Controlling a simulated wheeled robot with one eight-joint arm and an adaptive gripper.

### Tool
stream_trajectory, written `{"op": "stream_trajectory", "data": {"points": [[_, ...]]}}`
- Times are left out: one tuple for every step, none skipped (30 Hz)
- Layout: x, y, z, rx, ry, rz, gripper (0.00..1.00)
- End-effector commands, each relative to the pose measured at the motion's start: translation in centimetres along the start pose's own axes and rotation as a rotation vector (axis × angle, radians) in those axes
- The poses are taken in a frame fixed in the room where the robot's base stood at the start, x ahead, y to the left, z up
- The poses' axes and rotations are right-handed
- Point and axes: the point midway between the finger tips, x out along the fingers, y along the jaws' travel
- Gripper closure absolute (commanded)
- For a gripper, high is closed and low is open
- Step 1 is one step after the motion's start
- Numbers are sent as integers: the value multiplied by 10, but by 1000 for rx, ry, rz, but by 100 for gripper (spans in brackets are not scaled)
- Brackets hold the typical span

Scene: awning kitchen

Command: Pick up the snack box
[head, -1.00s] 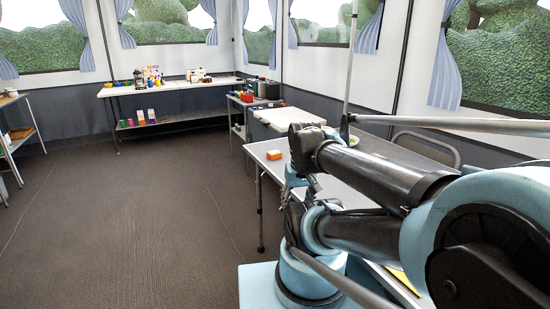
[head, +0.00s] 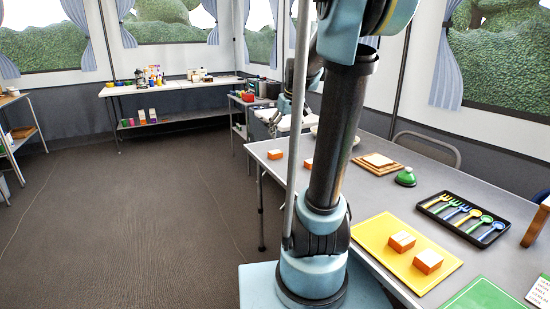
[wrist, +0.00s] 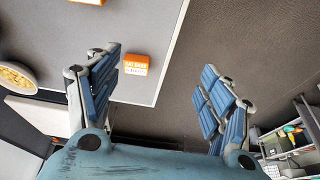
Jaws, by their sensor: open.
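Several orange-and-white boxes that fit the name snack box lie on the grey table. One box (head: 275,154) is near the table's far left corner, and a second (head: 308,163) lies just right of it, partly behind my arm. Two more boxes (head: 402,241) sit on a yellow mat. In the wrist view my gripper (wrist: 160,60) is open and empty above the table corner. An orange box (wrist: 136,64) shows between the fingers, nearer the left one, apart from both.
The grey table (head: 375,190) also holds wooden boards (head: 377,161), a green lidded item (head: 405,177) and a black cutlery tray (head: 465,217). A bowl (wrist: 17,77) shows at left in the wrist view. The floor (head: 140,220) left of the table is clear.

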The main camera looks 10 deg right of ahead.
Motion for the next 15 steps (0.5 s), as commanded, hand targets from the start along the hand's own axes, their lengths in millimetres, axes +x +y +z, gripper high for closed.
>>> {"op": "stream_trajectory", "data": {"points": [[2,8,-17,-11,7,-2,27],[4,12,-26,-18,12,-3,27],[6,17,-37,-28,18,-6,27],[8,21,-44,-34,23,-7,27],[10,24,-51,-41,27,-8,27],[12,28,-60,-49,32,-9,27],[14,31,-65,-54,35,-10,27],[15,34,-70,-58,38,-10,27],[16,37,-76,-64,42,-10,27],[17,38,-79,-67,44,-11,27],[18,40,-82,-70,46,-11,27],[19,42,-85,-72,47,-12,27],[20,42,-86,-74,48,-12,27],[22,43,-87,-75,49,-13,27],[25,43,-88,-76,50,-13,27]]}}
